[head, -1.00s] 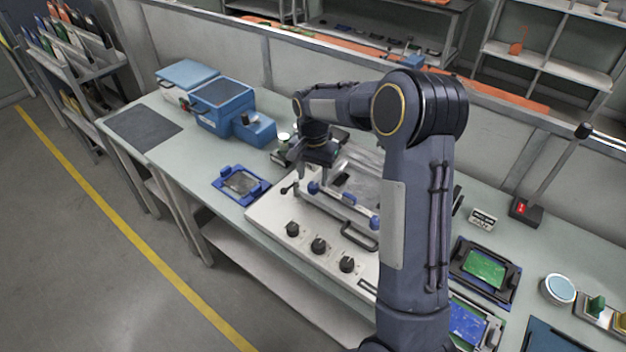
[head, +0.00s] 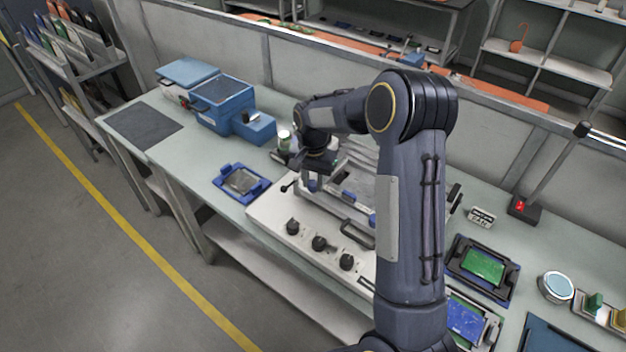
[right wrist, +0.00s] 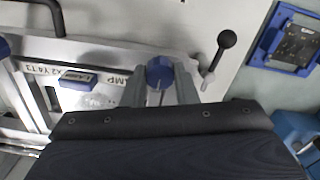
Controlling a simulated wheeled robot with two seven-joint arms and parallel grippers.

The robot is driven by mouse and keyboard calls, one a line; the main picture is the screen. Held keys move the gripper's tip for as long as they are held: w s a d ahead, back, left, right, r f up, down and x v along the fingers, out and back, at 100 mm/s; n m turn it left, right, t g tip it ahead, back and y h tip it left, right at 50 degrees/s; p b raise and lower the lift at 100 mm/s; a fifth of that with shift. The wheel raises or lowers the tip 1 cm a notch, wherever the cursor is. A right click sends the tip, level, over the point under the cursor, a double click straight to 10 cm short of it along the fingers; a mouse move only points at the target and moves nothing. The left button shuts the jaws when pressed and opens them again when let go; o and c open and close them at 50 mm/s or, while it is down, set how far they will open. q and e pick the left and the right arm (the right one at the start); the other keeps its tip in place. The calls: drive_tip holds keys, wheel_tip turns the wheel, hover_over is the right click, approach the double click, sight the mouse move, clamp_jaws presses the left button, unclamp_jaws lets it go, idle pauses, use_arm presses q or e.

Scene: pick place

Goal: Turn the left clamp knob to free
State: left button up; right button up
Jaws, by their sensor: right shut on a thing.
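The left clamp knob (right wrist: 159,72) is a round blue knob on the pale machine panel, in the middle of the right wrist view. My right gripper (right wrist: 160,92) is shut on it, with one grey finger on each side. In the head view my right gripper (head: 316,178) reaches down onto the left part of the white machine (head: 268,215), and its wrist and fingers mostly hide the knob. Another blue knob (right wrist: 3,48) shows at the left edge of the right wrist view. My left gripper is not in view.
A lever with a black ball (right wrist: 227,39) stands close beside the gripper. A blue fixture (head: 241,183) lies left of the machine, with blue bins (head: 222,105) behind. Black dials (head: 319,243) line the machine's front. Circuit-board fixtures (head: 482,268) lie on the right.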

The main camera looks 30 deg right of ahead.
drive_tip(key=shift+n, duration=0.3)
drive_tip(key=n+b, duration=0.1)
drive_tip(key=n, duration=0.2)
drive_tip(key=shift+n, duration=0.3)
drive_tip(key=n, duration=0.4)
drive_tip(key=shift+n+b, duration=0.3)
drive_tip(key=shift+b, duration=0.1)
drive_tip(key=n, duration=0.4)
drive_tip(key=shift+n, duration=2.5)
drive_tip(key=o, duration=1)
